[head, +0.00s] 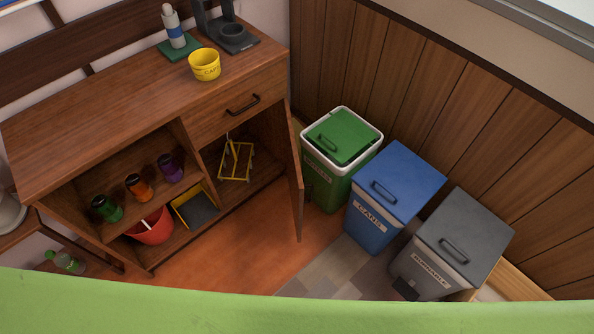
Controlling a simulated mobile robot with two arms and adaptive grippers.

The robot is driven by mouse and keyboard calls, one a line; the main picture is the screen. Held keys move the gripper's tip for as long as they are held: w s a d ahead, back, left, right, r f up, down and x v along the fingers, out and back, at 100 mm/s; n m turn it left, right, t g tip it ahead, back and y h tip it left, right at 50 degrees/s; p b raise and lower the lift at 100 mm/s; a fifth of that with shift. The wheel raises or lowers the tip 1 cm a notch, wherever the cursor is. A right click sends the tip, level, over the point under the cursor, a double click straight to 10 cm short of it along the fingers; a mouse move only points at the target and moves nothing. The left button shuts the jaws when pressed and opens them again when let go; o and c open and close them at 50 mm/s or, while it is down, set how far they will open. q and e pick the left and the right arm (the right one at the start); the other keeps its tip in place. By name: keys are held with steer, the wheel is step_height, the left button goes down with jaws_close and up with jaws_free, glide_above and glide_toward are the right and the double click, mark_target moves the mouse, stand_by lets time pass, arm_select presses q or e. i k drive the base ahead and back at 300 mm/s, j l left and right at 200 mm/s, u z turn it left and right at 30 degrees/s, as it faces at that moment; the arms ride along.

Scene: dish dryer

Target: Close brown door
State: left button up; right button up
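The brown door (294,172) belongs to the brown wooden cabinet (95,135). It is hinged on the cabinet's right side and stands wide open, swung out toward me, so I see it nearly edge-on. The compartment behind it is exposed, with a yellow wire rack (236,161) inside. A drawer with a dark handle (243,105) sits above the opening and is shut. Neither of my grippers is in view.
Green (341,137), blue (396,182) and grey (462,237) bins stand right of the door, the green one close to it. A yellow cup (205,64) stands on the cabinet top. A green surface (300,316) crosses the bottom. Floor before the cabinet is clear.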

mark_target(298, 175)
steer(key=k+l+u, duration=0.2)
steer(key=l, duration=0.25)
steer(key=l+u, duration=0.2)
steer(key=l, duration=0.25)
steer(key=k+l+u, duration=0.2)
steer(key=l, duration=0.2)
steer(key=k+l+u, duration=0.2)
steer(key=l, duration=0.2)
steer(key=k+l+u, duration=0.2)
steer(key=l, duration=0.15)
